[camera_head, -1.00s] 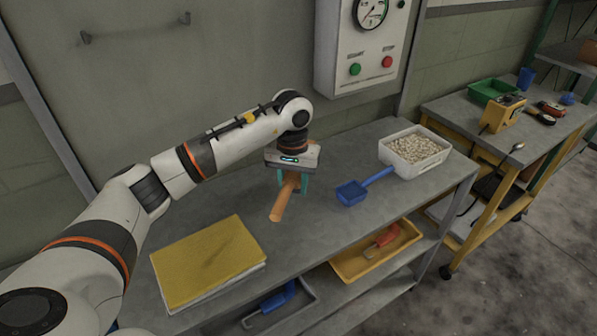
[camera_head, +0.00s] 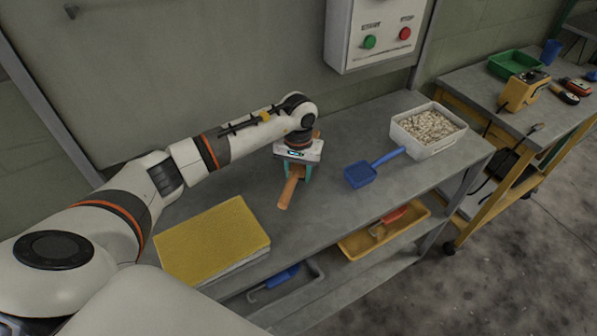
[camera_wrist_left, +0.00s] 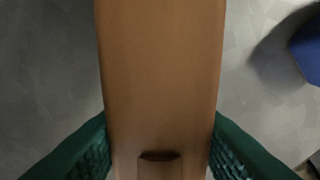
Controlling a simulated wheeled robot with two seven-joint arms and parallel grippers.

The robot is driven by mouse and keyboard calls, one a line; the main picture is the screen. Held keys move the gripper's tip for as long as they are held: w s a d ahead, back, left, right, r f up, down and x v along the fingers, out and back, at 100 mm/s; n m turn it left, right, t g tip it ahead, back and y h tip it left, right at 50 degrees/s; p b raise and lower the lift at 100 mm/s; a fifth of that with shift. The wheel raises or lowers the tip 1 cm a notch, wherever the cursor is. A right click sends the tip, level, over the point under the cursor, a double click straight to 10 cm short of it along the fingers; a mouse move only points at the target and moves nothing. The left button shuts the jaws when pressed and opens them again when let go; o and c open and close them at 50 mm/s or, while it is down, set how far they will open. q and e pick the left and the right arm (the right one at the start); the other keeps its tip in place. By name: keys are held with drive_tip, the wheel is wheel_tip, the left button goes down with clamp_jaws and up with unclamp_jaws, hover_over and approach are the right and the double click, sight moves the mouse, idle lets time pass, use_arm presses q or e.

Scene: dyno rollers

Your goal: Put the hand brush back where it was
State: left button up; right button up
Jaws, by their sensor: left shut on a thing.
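The hand brush (camera_head: 290,190) shows as an orange-brown wooden bar on the grey bench top, with its near end pointing toward the front. My left gripper (camera_head: 297,173) is above it, pointing down, with its green fingers on either side of the bar. In the left wrist view the fingers (camera_wrist_left: 160,150) are shut on the brush (camera_wrist_left: 160,70), which runs up through the middle of the picture. The bristles are hidden. I cannot tell whether the brush touches the bench or hangs just above it. My right gripper is not in view.
A blue scoop (camera_head: 361,176) lies right of the brush, and a white tub of pale pellets (camera_head: 449,148) stands behind it. A yellow book-like block (camera_head: 212,240) lies at left. The shelf below holds a yellow tray (camera_head: 352,247). Bench between block and scoop is mostly clear.

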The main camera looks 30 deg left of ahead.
sight(298, 166)
use_arm(q)
drive_tip(key=shift+f, duration=0.75)
drive_tip(key=o, duration=0.9)
drive_tip(key=shift+o, duration=0.2)
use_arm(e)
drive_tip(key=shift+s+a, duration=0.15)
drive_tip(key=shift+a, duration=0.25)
use_arm(q)
drive_tip(key=shift+r, duration=0.25)
drive_tip(key=shift+w+r, duration=0.1)
drive_tip(key=shift+r, duration=0.25)
wheel_tip(298, 166, up, 11)
drive_tip(key=b, duration=0.2)
drive_tip(key=shift+r+b, duration=0.1)
drive_tip(key=shift+b, duration=0.3)
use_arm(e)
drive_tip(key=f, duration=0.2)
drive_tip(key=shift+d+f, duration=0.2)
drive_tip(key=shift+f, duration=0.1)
